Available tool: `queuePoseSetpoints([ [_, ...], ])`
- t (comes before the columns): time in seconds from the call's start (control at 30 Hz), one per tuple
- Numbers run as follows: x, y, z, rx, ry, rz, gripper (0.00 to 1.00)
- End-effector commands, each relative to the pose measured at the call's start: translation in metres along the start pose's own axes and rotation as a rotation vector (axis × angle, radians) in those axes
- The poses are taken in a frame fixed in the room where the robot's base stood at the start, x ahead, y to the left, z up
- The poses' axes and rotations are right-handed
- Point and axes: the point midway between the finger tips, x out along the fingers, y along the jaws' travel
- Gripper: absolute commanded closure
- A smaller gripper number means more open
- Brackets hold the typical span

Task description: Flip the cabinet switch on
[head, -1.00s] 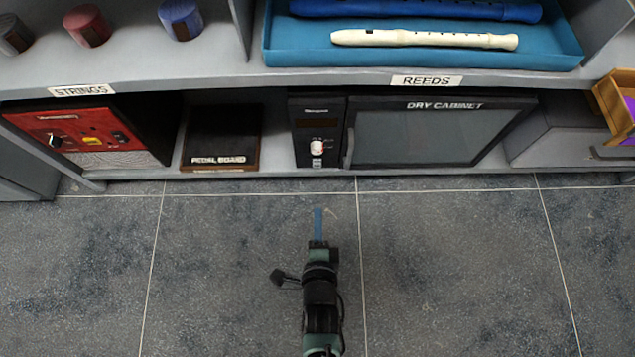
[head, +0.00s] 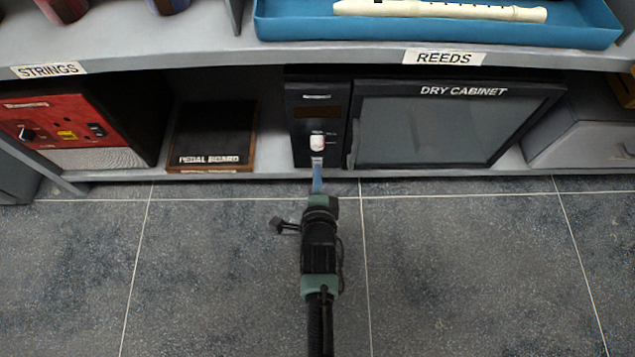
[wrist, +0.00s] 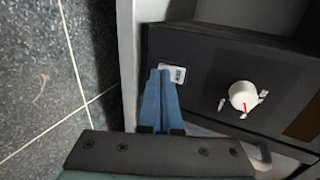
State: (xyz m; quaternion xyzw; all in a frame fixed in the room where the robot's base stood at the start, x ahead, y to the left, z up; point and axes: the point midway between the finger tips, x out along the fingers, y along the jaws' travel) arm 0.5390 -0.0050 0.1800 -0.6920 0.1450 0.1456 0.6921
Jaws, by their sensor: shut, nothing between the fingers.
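The dry cabinet (head: 440,125) stands on the lower shelf, with a black control panel (head: 303,100) on its left side. A white round knob (head: 317,142) with small marks around it sits on the panel; the wrist view shows this knob (wrist: 243,96) with a red pointer line.
A pedal board (head: 212,135) lies left of the cabinet, and a red-fronted unit (head: 60,125) stands farther left. The shelf above, with its REEDS label (head: 444,57), overhangs the cabinet. The tiled floor (head: 460,260) in front is clear.

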Motion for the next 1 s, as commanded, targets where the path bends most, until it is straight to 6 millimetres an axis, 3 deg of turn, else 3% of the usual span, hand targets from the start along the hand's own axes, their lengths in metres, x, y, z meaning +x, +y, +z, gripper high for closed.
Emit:
queuePoseSetpoints([
  [0.57, 0.004, 0.0, 0.0, 0.0, 0.0, 0.0, 1.0],
  [1.0, -0.003, -0.017, 0.0, 0.0, 0.0, -0.004, 1.0],
])
